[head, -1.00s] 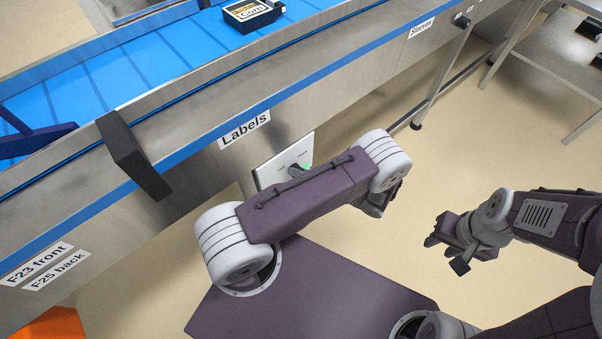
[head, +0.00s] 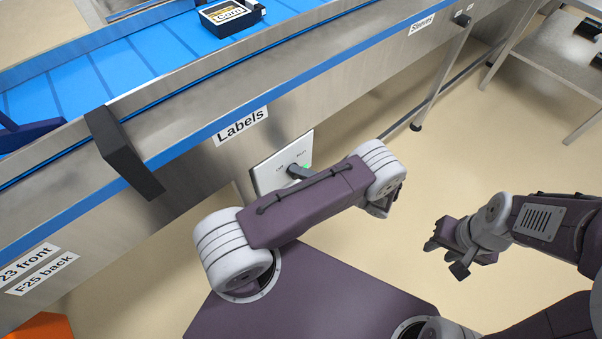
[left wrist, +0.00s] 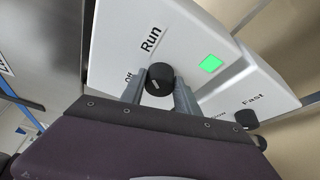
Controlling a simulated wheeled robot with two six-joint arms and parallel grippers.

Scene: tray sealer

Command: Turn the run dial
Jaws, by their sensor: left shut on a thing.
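The run dial (left wrist: 159,79) is a round black knob on a white panel, between the labels Off and Run in the left wrist view. My left gripper (left wrist: 160,92) is shut on it, with one grey finger on each side. A white mark shows on the knob, but I cannot tell exactly where it points. A green light (left wrist: 210,63) is lit beside it. In the head view the panel (head: 268,177) sits below the Labels sign, and my left arm hides most of the left gripper. My right gripper (head: 446,258) is open and empty over the floor, away from the panel.
A second black knob (left wrist: 245,119), labelled Fast, is on a neighbouring white panel. A blue conveyor (head: 130,55) carries a black Corn tray (head: 230,28) above the panel. A dark bracket (head: 122,155) juts from the conveyor's side. Floor around my right gripper is clear.

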